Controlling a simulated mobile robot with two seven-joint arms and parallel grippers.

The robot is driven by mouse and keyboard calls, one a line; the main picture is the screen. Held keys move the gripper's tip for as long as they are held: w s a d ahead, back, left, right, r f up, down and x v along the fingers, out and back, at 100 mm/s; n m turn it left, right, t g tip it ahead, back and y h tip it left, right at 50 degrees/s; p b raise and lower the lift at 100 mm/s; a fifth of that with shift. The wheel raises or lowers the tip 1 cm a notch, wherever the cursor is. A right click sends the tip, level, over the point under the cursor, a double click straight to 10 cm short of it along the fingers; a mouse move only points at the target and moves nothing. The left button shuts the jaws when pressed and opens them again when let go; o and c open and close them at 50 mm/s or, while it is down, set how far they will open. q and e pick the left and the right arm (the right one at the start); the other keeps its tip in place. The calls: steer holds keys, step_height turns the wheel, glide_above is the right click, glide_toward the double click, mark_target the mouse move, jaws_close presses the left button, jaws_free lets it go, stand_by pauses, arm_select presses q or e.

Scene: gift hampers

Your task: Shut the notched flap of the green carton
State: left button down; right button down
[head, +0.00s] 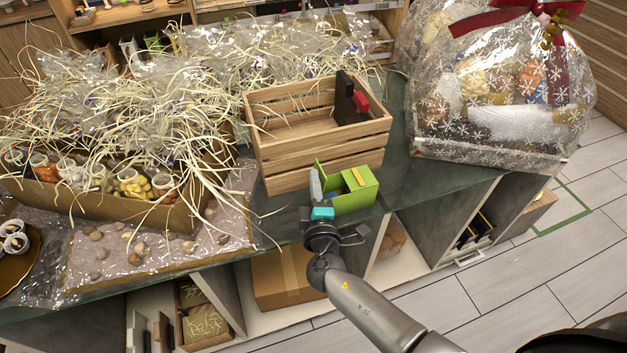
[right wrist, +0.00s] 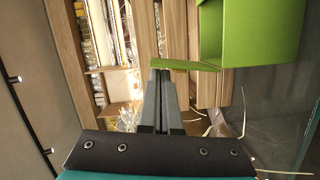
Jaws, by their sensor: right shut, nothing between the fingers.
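The green carton (head: 356,200) stands on the glass counter in front of the wooden crate, its top partly open with something yellow showing. A green flap (head: 319,171) sticks up at its left side. In the right wrist view the carton (right wrist: 265,30) is at upper right, and the flap (right wrist: 185,65) juts left from it. My right gripper (head: 314,174) is shut and empty, just left of the flap. In the right wrist view its fingertips (right wrist: 161,73) lie at the flap's outer end; I cannot tell whether they touch. The flap's notch is not clear. My left gripper is out of view.
The slatted wooden crate (head: 285,180) stands right behind the carton. A wrapped hamper (head: 490,125) is at right, and a straw-filled box (head: 110,205) at left. The glass counter's (head: 400,185) front edge is close to the carton.

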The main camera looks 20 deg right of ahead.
steer(key=shift+d+m+b, duration=0.4)
steer(key=shift+d+m, duration=0.05)
steer(key=shift+m, duration=0.35)
steer(key=shift+d+m+g+b, duration=0.4)
steer(key=shift+d+m+b, duration=0.25)
steer(key=shift+m, duration=0.35)
steer(key=d+f+m+g+y+p, duration=0.1)
steer(key=d+f+m+y+p, duration=0.1)
steer(key=m, duration=0.6)
steer(key=d+f+y, duration=0.1)
steer(key=d+f, duration=0.1)
steer(key=d, duration=0.1)
steer(key=shift+m+y, duration=0.3)
steer(key=shift+m, duration=0.1)
steer(key=shift+w+d, duration=0.1)
steer(key=shift+d, duration=0.05)
steer(key=shift+r, duration=0.1)
